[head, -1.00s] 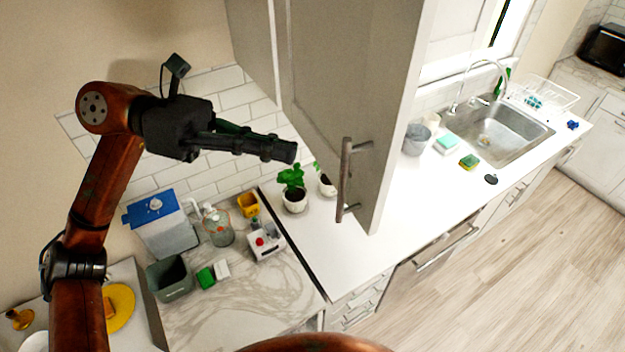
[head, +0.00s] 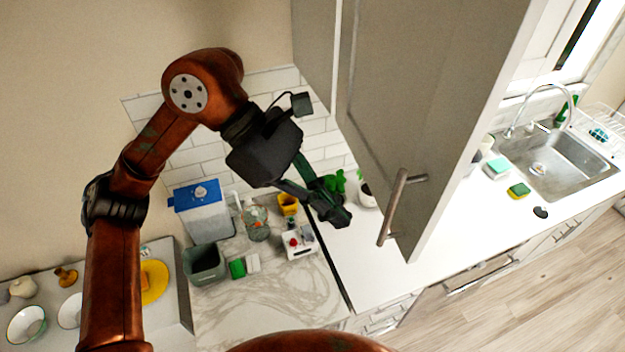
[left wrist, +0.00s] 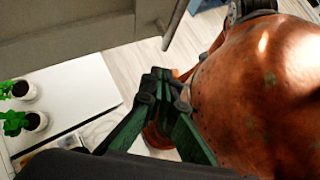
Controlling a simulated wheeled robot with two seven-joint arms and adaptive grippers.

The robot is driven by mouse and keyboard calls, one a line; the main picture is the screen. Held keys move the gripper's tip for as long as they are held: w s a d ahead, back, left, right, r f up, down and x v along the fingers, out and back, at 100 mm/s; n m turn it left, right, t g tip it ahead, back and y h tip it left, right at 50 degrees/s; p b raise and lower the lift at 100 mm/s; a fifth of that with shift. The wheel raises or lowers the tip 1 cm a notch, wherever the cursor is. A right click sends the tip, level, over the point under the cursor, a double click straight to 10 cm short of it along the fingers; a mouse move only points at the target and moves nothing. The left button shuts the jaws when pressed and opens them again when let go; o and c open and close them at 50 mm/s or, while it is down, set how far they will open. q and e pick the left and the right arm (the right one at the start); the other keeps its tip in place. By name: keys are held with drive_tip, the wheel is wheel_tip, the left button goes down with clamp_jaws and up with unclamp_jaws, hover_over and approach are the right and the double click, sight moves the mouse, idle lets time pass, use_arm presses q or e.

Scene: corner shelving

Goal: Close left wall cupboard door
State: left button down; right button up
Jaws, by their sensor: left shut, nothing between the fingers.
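The left wall cupboard door (head: 425,110) is a grey panel that stands open and juts out over the counter in the head view. Its bar handle (head: 393,207) is near the lower corner. In the left wrist view the door (left wrist: 70,35) crosses the top, with the handle (left wrist: 174,24) at top centre. My left gripper (head: 338,217) is shut and empty, left of the door and apart from the handle, pointing down to the right. Its fingers also show in the left wrist view (left wrist: 160,82). My right gripper is not in view.
Potted plants (head: 334,182) stand on the counter below the gripper. A blue-lidded container (head: 203,212), a grey bin (head: 205,263) and a white caddy (head: 299,243) stand left of them. A sink (head: 560,165) is at the right. The white counter below the door is mostly clear.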

use_arm(q)
drive_tip(key=d, duration=0.1)
drive_tip(key=s+d+p, duration=0.1)
drive_tip(key=d, duration=0.2)
drive_tip(key=shift+s+f+p, duration=0.1)
drive_tip(key=shift+s+p, duration=0.15)
drive_tip(key=shift+p, duration=0.15)
